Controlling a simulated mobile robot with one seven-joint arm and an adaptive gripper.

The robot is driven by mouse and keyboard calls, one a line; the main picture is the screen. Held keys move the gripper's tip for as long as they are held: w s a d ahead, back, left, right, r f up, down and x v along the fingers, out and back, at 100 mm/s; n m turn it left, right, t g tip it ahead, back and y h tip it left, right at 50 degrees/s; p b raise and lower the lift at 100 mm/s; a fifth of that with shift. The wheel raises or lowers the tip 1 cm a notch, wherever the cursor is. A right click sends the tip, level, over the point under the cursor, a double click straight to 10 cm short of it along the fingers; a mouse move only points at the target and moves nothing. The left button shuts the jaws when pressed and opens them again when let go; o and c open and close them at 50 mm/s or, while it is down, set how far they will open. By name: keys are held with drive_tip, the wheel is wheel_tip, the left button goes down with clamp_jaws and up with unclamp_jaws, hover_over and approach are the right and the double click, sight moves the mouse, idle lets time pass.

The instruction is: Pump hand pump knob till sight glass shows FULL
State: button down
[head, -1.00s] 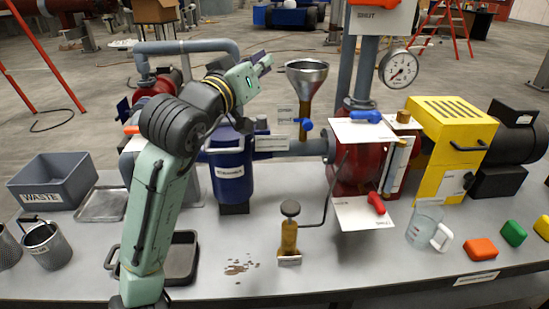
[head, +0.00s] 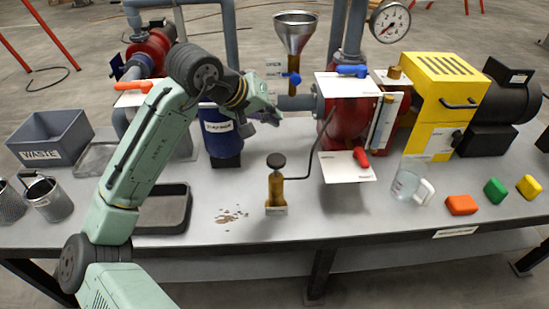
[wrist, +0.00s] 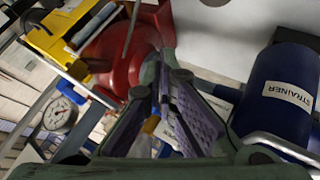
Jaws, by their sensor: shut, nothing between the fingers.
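The hand pump has a brass body (head: 276,190) and a dark round knob (head: 276,160); it stands upright on the front middle of the bench. My gripper (head: 274,117) is above and behind the knob in the head view, apart from it, shut and empty. In the wrist view my fingers (wrist: 167,78) point toward the red housing (wrist: 125,55); I cannot make out the knob there. The sight glass (head: 385,120) seems to be the upright tube with a brass cap beside the red housing; its level is too small to read.
The blue strainer (head: 220,140) stands left of my gripper, with a metal funnel (head: 295,32) behind. A thin pipe runs from the pump to the red housing. A glass jug (head: 408,182), colored blocks, a dark tray (head: 160,222) and a small spill (head: 229,215) are on the bench.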

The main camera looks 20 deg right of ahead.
drive_tip(key=shift+f, duration=0.15)
drive_tip(key=b, duration=0.7)
hover_over(273, 158)
wheel_tip(273, 158, down, 8)
drive_tip(key=shift+w+d+r, duration=0.1)
drive_tip(key=shift+r, duration=0.05)
drive_tip(key=shift+f, duration=0.4)
idle(0.6)
drive_tip(key=shift+f, duration=0.4)
drive_tip(key=shift+f+b, duration=1.2)
drive_tip(key=shift+f, duration=0.75)
idle(1.5)
drive_tip(key=shift+r, duration=0.1)
drive_tip(key=shift+r+p, duration=2.3)
